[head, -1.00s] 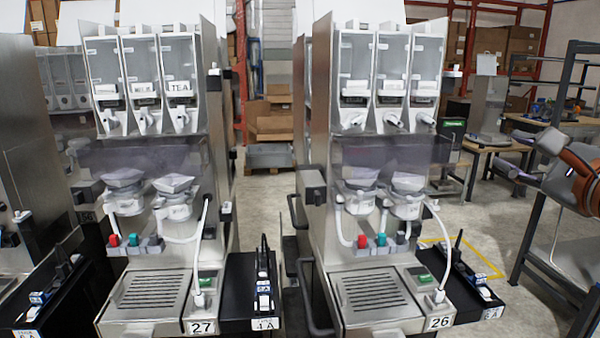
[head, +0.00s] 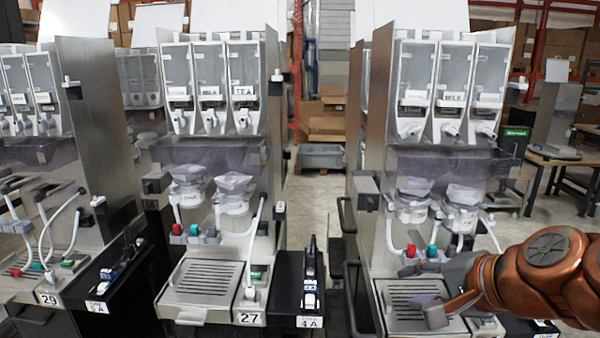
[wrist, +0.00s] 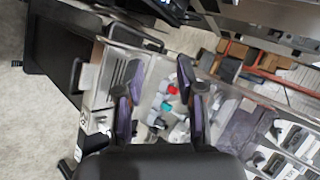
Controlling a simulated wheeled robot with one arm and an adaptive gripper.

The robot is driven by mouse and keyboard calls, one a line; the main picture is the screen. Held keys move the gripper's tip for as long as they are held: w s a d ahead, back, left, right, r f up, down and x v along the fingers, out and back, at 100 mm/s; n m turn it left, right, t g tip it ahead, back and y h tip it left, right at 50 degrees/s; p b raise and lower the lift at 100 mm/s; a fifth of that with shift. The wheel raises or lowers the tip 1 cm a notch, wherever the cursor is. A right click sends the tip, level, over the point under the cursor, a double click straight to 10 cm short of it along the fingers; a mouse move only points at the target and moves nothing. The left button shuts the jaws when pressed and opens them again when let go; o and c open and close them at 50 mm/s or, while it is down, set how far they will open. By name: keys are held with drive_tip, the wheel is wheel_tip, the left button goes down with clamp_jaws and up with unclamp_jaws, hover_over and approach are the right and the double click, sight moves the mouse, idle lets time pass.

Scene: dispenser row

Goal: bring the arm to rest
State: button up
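My gripper (wrist: 159,72) is open in the wrist view. Its two dark fingers stand apart, with no held object between them; dispenser 26 and its red and teal knobs show behind. In the head view my gripper (head: 432,290) is at the lower right, at the end of my copper-coloured arm. It overlaps the drip grate of dispenser 26 (head: 375,120) in the picture. I cannot tell whether it touches the machine. The fingertips are hard to make out there.
Dispenser 27 (head: 275,130) stands in the middle and dispenser 29 (head: 95,120) at the left. A narrow black shelf (head: 290,275) sits beside dispenser 27. A wooden table (head: 550,160) stands at the back right. Bare floor (head: 312,210) shows between the machines.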

drive_tip(key=s+a+f+n+g, duration=0.3)
drive_tip(key=s+a+f+n, duration=0.1)
drive_tip(key=f, duration=0.2)
drive_tip(key=s+d+f+n+g+h+p, duration=0.1)
drive_tip(key=s+f+n+g, duration=0.3)
drive_tip(key=s, duration=0.4)
drive_tip(key=s+d+f+n+g+h+p, duration=0.1)
drive_tip(key=s+d+f+n+g+h, duration=0.1)
drive_tip(key=s, duration=0.6)
wheel_tip(320, 180, down, 4)
drive_tip(key=shift+d+r+n+g+h, duration=0.2)
drive_tip(key=shift+n+g+h, duration=0.7)
drive_tip(key=shift+h, duration=0.1)
drive_tip(key=shift+d, duration=0.1)
